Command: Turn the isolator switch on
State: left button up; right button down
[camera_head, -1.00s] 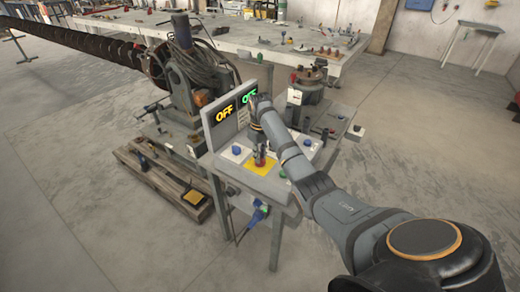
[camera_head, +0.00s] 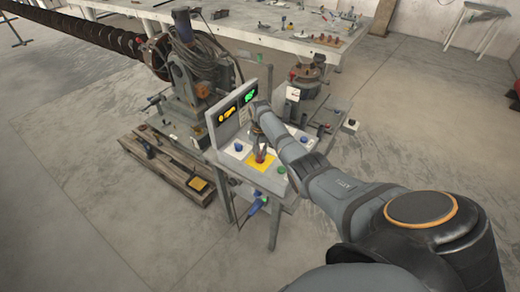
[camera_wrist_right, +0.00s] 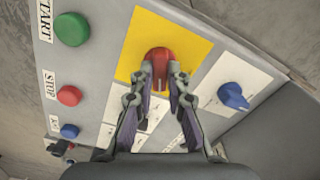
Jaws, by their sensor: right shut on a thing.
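The isolator switch is a red knob (camera_wrist_right: 160,58) on a yellow plate (camera_wrist_right: 191,42) on the sloped control panel. In the head view the yellow plate (camera_head: 266,165) shows at the panel's middle, below my right gripper (camera_head: 259,150). In the right wrist view my right gripper (camera_wrist_right: 160,80) is shut on the red knob, with one finger on each side of it. My left gripper is in neither view.
A green button (camera_wrist_right: 71,29), a red button (camera_wrist_right: 69,96) and a small blue knob (camera_wrist_right: 69,131) line the panel's left side. A blue knob (camera_wrist_right: 232,96) stands right of the switch. Yellow and green lit displays (camera_head: 228,114) rise behind the panel.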

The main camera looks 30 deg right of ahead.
aim_at(260, 155)
jog(key=shift+m+p, duration=0.85)
jog(key=shift+m, duration=1.45)
jog(key=c, duration=1.3)
grip_release()
notch_tip(260, 155, up, 12)
